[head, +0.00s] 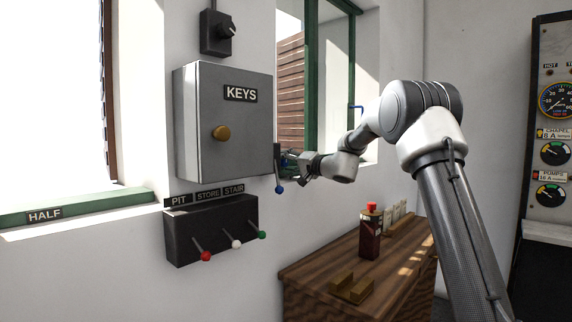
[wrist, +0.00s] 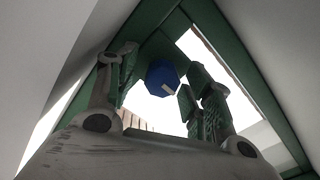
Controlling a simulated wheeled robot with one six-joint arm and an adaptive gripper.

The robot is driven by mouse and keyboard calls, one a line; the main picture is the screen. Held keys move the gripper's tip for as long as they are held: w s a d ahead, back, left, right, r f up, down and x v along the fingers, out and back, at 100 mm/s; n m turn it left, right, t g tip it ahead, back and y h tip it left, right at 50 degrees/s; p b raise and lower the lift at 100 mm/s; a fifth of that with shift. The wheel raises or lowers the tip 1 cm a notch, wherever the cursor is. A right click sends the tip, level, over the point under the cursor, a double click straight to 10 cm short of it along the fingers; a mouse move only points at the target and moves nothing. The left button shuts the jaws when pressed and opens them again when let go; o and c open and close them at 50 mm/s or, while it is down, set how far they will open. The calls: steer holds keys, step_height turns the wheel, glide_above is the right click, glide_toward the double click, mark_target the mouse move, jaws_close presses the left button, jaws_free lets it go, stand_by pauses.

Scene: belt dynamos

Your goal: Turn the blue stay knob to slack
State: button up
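The blue stay knob (wrist: 160,74) shows in the wrist view as a faceted blue knob with a pale pointer mark toward its lower right. It sits against the green window frame. My gripper (wrist: 161,88) is open, with one finger to the left and one to the right of the knob, and visible gaps on both sides. I see no contact. In the head view my gripper (head: 297,164) is at the window opening, just right of the key box. I cannot make out the knob clearly there, and no slack label is readable.
The grey KEYS box (head: 220,122) is close left of my gripper, with a blue-tipped lever (head: 279,188) at its edge. A switch box (head: 212,230) with three levers is below. A wooden cabinet (head: 325,275) carries a red-capped bottle (head: 370,238). A gauge panel (head: 553,130) stands right.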

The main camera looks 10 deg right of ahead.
steer(key=v, duration=1.2)
steer(key=s+f+g+h, duration=0.2)
steer(key=s+f+g, duration=0.7)
steer(key=s+f, duration=0.85)
steer(key=s+d+r+n+h, duration=0.1)
steer(key=s+d+h, duration=0.1)
steer(key=s, duration=0.8)
steer(key=s+d+r+n+h, duration=0.1)
steer(key=s+d+n+h, duration=0.1)
steer(key=s, duration=0.8)
steer(key=s+d+r+n+g+h, duration=0.1)
steer(key=s+d+h, duration=0.3)
steer(key=s, duration=0.6)
steer(key=shift+r+n+h, duration=0.2)
steer(key=shift+n+h, duration=0.1)
steer(key=shift+n, duration=0.4)
